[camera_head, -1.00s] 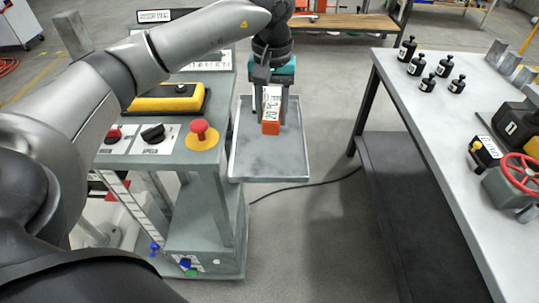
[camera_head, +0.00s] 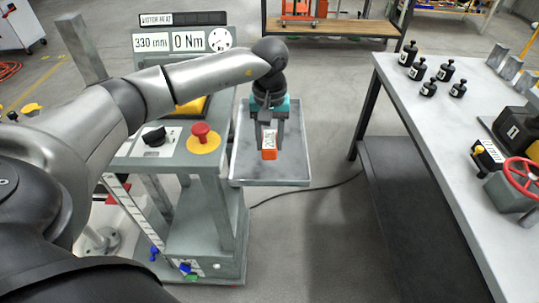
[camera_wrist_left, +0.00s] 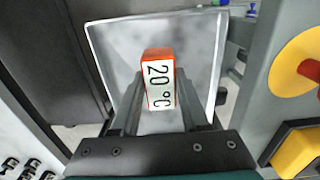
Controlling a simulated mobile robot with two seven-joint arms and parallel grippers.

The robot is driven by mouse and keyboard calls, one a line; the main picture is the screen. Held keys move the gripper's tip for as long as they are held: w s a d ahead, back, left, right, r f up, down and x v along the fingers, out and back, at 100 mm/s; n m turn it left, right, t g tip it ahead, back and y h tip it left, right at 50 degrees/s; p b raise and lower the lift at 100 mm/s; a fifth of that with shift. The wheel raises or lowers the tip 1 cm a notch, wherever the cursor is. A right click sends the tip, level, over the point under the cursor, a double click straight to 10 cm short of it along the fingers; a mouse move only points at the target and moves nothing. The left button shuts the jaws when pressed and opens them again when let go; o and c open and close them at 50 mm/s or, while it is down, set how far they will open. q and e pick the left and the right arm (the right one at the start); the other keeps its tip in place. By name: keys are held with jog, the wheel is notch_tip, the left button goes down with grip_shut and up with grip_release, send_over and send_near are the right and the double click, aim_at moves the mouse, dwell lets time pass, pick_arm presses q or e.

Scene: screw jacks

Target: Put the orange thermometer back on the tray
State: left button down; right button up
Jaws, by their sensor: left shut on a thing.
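The orange thermometer (camera_head: 269,153) has a white face, which reads 20 °C in the left wrist view (camera_wrist_left: 160,85). My left gripper (camera_head: 268,138) is shut on it, with one finger on each side; the fingers also show in the left wrist view (camera_wrist_left: 162,104). The grey metal tray (camera_head: 297,168), with a raised rim, lies below and around the thermometer in the head view, and behind it in the left wrist view (camera_wrist_left: 112,48). I cannot tell whether the thermometer touches the tray floor. My right gripper is not in view.
Left of the tray is a control stand with a red mushroom button (camera_head: 200,131) and a black knob (camera_head: 153,137). A display (camera_head: 170,42) reads 330 mm and 0 Nm. At right, a table (camera_head: 430,130) holds several black weights and a red handwheel (camera_head: 523,176).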

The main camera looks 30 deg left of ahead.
aim_at(270, 165)
pick_arm(q)
jog(key=shift+f, duration=2.45)
jog(key=shift+f+b, duration=0.1)
jog(key=shift+b, duration=0.2)
jog(key=shift+c, duration=2)
grip_release()
notch_tip(270, 165, up, 12)
jog(key=shift+r+p, duration=0.15)
jog(key=shift+p, duration=0.35)
